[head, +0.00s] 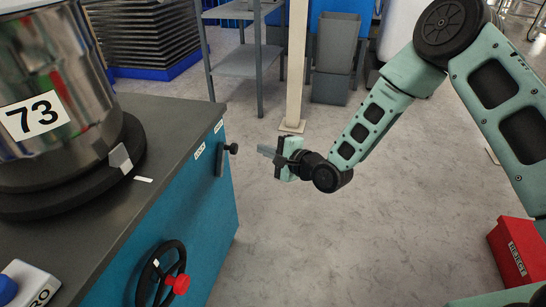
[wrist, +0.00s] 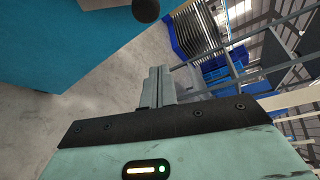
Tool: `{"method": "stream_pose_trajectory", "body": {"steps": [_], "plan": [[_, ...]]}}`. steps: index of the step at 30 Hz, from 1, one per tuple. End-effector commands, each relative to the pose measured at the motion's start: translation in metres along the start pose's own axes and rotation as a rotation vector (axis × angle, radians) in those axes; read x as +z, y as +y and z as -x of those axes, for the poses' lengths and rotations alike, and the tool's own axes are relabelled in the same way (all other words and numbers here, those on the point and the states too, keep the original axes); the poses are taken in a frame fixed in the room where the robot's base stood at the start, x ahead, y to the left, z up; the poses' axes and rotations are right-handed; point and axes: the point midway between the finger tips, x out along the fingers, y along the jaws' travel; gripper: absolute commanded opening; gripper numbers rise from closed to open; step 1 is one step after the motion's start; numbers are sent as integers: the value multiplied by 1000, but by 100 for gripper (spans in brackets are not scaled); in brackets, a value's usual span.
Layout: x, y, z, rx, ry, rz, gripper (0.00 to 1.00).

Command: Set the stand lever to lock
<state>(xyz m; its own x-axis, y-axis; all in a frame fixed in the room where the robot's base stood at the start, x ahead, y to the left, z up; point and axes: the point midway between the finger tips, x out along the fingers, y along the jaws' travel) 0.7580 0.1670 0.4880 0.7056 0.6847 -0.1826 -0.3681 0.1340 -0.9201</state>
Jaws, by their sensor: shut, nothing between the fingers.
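The stand lever (head: 220,160) is a dark bar with a round black knob (head: 233,148) on the side face of the blue stand (head: 205,195). Two small white labels (head: 199,151) sit near it, too small to read. The bar looks roughly upright, and I cannot tell which label it matches. My gripper (head: 264,151) is shut and empty, to the right of the knob and apart from it, fingers toward the stand. In the wrist view the shut fingers (wrist: 160,72) show, with the black knob (wrist: 146,9) beyond them at the top edge.
A black handwheel with a red knob (head: 177,284) sticks out lower on the stand. A cream post (head: 295,70) and shelf stand behind. A red box (head: 520,250) is at right. Floor below my gripper is clear.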

Motion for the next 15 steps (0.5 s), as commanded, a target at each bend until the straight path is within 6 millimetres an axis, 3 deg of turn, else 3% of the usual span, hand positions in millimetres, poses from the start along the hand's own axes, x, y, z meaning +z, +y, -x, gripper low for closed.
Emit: {"method": "stream_pose_trajectory", "body": {"steps": [8,15], "plan": [[0,3,-51,-2,-2,2,0],[29,1,-40,0,-2,2,0]]}}
